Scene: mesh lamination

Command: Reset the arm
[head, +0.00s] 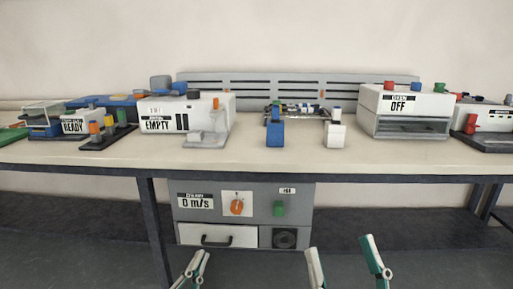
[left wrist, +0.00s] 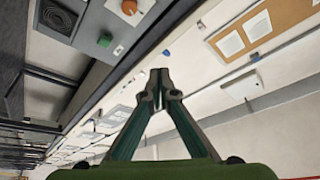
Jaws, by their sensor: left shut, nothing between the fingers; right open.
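My left gripper (head: 196,262) shows at the bottom of the head view, in front of the bench and below its edge, with its fingers together. In the left wrist view its fingertips (left wrist: 160,77) meet with nothing between them. My right gripper (head: 342,246) is at the bottom of the head view, right of the left one. Its two fingers stand wide apart with nothing between them. Both grippers are clear of the bench. The rest of both arms is out of the head view.
The bench (head: 300,160) holds a box marked EMPTY (head: 190,110), an oven marked OFF (head: 404,108), a READY device (head: 75,126), and blue (head: 275,133) and white (head: 335,134) blocks. A cabinet (head: 245,208) with an orange knob (head: 237,207) sits beneath. Floor in front looks free.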

